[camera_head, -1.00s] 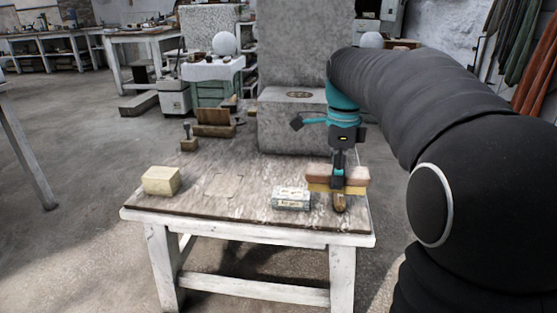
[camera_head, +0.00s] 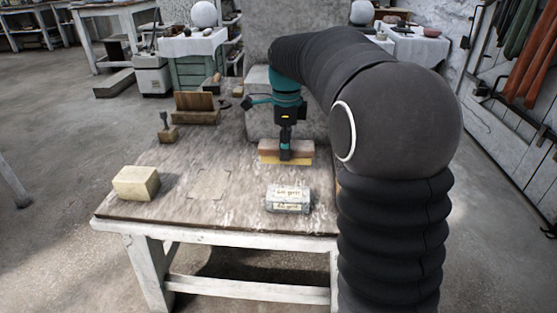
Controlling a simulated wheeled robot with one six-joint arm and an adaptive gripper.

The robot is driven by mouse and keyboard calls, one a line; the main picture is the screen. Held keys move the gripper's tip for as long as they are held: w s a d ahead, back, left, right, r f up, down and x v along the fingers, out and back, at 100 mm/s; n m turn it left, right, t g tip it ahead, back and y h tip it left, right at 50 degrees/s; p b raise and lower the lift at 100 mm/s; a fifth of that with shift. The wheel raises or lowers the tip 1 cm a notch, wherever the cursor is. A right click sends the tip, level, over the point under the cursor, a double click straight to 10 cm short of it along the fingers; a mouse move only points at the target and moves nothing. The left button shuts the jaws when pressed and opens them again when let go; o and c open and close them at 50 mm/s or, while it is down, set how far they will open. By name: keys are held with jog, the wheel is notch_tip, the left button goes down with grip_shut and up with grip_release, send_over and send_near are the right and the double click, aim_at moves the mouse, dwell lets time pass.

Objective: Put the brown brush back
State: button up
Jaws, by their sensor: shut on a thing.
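My gripper (camera_head: 286,157) is shut on the brown brush (camera_head: 270,147), which has a reddish-brown back and yellowish bristles underneath. The brush lies crosswise in the jaws, roughly level, behind the tin and in front of the large grey stone block. I cannot tell whether its bristles touch the table. A faint square outline (camera_head: 210,184) is marked on the worn table top (camera_head: 235,200), to the left of the brush and nearer the front.
A printed tin (camera_head: 288,199) stands near the front edge. A pale yellow block (camera_head: 136,183) sits at the left front. A wooden holder (camera_head: 195,108) and a small upright tool on a block (camera_head: 167,128) stand behind. My arm covers the table's right side.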

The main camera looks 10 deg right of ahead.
jog(key=shift+w+a+f, duration=0.65)
jog(key=shift+w+f, duration=0.05)
jog(key=shift+w, duration=0.2)
jog(key=shift+f, duration=1.95)
jog(key=shift+b, duration=0.3)
jog(key=shift+f, duration=0.2)
jog(key=o, duration=1)
jog(key=shift+r, duration=0.1)
